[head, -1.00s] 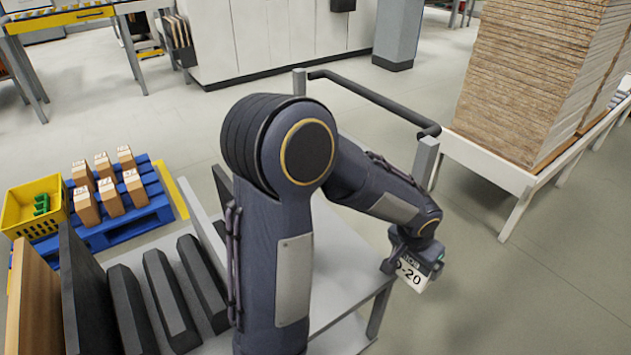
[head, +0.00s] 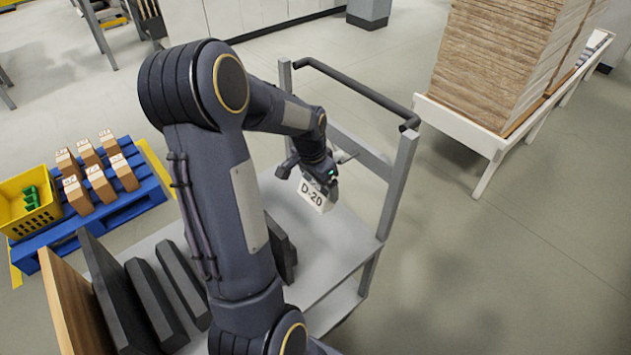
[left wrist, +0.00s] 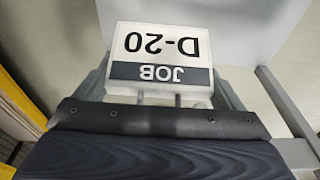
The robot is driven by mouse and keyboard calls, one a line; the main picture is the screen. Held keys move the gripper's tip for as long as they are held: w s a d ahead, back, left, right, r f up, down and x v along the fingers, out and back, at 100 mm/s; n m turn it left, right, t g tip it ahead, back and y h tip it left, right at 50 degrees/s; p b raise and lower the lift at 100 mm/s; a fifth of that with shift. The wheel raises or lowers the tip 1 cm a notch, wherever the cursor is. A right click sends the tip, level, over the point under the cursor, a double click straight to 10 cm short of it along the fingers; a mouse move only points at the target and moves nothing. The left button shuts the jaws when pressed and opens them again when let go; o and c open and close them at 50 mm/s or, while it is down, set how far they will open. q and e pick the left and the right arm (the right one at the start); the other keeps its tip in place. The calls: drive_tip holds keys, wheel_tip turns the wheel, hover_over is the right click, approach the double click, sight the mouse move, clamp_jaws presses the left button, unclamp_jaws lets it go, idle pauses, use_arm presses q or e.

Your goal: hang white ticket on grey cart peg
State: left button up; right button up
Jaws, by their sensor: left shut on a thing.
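The white ticket (head: 313,197), marked D-20, hangs from my left gripper (head: 318,178) above the grey cart's deck (head: 335,240), inside the handle frame. In the left wrist view the ticket (left wrist: 160,50) reads upside down, with a dark JOB band near the jaws. My left gripper (left wrist: 188,101) is shut on its edge there. A light, short bar (head: 346,157) shows just right of the gripper; I cannot tell whether it is the cart's peg. The ticket looks apart from the cart. My right gripper is out of view.
The cart's black handle bar (head: 355,90) and grey post (head: 398,185) stand close to the gripper. Dark boards (head: 155,295) stand on the cart at left. A blue pallet (head: 95,220) with boxes and a yellow crate lies beyond. Stacked panels (head: 500,75) stand right.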

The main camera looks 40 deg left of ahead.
sight(345, 162)
use_arm(q)
drive_tip(key=shift+w+d+f, duration=0.15)
drive_tip(key=shift+w+f, duration=0.1)
drive_tip(key=shift+w, duration=1.3)
drive_tip(key=shift+w+d+f, duration=0.15)
drive_tip(key=shift+w+f, duration=0.1)
drive_tip(key=shift+w, duration=1.35)
drive_tip(key=shift+w+d+f, duration=0.15)
drive_tip(key=shift+w+f, duration=0.1)
drive_tip(key=shift+w, duration=1.3)
drive_tip(key=o, duration=0.7)
drive_tip(key=shift+s+r+p, duration=0.15)
drive_tip(key=shift+s+r, duration=0.1)
drive_tip(key=shift+r, duration=1.05)
drive_tip(key=shift+s+r+p, duration=0.1)
drive_tip(key=shift+s+r, duration=0.1)
drive_tip(key=shift+r, duration=1.05)
drive_tip(key=shift+s+r+p, duration=0.15)
drive_tip(key=shift+s+r, duration=0.1)
drive_tip(key=shift+r, duration=1.05)
